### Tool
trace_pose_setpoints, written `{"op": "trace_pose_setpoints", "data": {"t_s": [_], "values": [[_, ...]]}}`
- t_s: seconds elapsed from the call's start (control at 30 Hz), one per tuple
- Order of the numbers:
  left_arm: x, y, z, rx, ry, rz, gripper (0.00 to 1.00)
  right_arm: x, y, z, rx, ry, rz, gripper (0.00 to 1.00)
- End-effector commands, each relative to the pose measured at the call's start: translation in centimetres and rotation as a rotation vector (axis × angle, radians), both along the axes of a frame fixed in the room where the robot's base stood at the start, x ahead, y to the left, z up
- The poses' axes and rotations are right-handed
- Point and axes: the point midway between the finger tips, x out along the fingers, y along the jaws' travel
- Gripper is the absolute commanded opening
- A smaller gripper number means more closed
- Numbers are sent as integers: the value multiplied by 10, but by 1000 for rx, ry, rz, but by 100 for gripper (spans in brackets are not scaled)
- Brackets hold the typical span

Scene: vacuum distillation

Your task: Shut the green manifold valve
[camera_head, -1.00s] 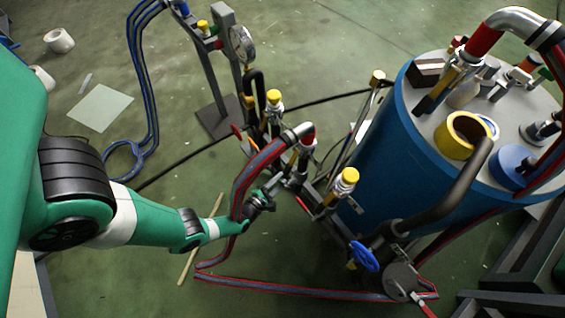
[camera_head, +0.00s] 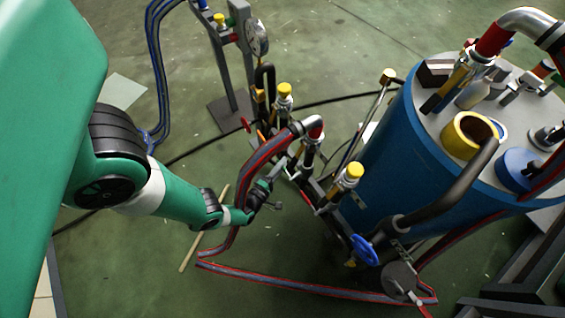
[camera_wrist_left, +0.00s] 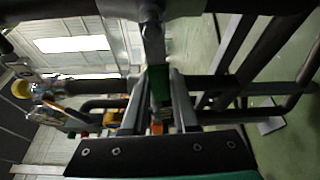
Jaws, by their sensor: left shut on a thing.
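The manifold (camera_head: 315,190) is a cluster of metal pipes with yellow caps beside the blue tank. My left gripper (camera_head: 272,191) reaches its left side, partly behind a red-edged grey hose (camera_head: 258,160). In the left wrist view, my left gripper (camera_wrist_left: 158,108) has its two fingers on either side of the green valve handle (camera_wrist_left: 158,84) and is shut on it. The handle stands below a metal pipe and valve body (camera_wrist_left: 153,35) in that view. In the head view I cannot make out the green handle at the fingertips. My right gripper is not in view.
The blue tank (camera_head: 385,150) stands close on the right, with fittings on its lid. A blue handwheel (camera_head: 364,250) is at the manifold's lower end. A gauge stand (camera_head: 222,65) is behind. A thin stick (camera_head: 203,230) lies on the green floor.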

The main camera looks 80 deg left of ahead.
Motion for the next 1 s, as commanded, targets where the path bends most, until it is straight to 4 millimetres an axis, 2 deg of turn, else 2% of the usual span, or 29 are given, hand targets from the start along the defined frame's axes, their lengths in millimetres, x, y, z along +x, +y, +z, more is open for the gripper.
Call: {"op": "trace_pose_setpoints", "data": {"t_s": [0.3,0.73,0.77,0.8,0.9,1.0], "values": [[0,1,7,83,41,1,0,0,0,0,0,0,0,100],[0,1,9,95,44,0,0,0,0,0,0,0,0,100],[0,1,9,95,44,0,31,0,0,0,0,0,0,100],[0,1,9,95,43,0,38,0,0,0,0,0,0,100],[0,0,8,93,44,0,56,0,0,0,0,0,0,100],[0,0,8,92,44,0,57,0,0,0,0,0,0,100]]}}
